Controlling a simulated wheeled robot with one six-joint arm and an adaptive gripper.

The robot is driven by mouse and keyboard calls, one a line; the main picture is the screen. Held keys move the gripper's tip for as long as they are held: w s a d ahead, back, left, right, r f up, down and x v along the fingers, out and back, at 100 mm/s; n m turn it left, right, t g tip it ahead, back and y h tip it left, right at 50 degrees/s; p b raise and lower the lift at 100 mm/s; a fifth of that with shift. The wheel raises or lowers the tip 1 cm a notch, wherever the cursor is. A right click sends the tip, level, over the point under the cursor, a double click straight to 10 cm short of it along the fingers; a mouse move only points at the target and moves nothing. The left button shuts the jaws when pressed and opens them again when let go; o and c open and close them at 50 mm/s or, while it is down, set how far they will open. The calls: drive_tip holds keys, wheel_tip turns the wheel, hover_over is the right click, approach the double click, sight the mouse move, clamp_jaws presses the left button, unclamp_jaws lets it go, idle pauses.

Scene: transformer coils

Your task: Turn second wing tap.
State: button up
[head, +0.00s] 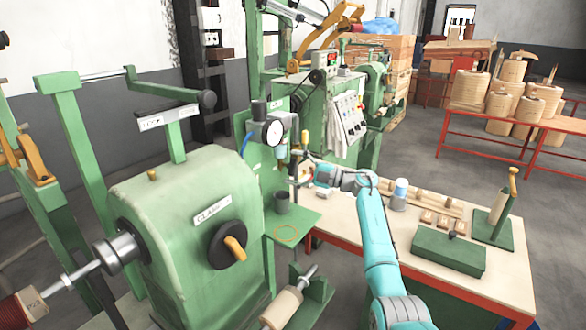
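A round dial gauge (274,132) with a blue hose sits on a green upright of the winding machine, left of my gripper. Below it hangs a small metal fitting (281,152), perhaps a tap. I cannot make out wing handles or tell a first tap from a second. My turquoise arm reaches up from the bottom right, and its wrist points left toward the fitting. My gripper (305,168) is small and partly lost against a thin upright rod, just right of the fitting. I cannot tell whether its fingers are open or touching anything.
A large green machine housing (180,225) with a black knob (228,245) fills the left. A dark cup (281,201) stands on a green shelf (300,222) below the gauge. A worktable (505,270) with a green box (448,252) and wooden parts lies right of my arm.

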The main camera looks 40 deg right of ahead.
drive_tip(key=v, duration=1.2)
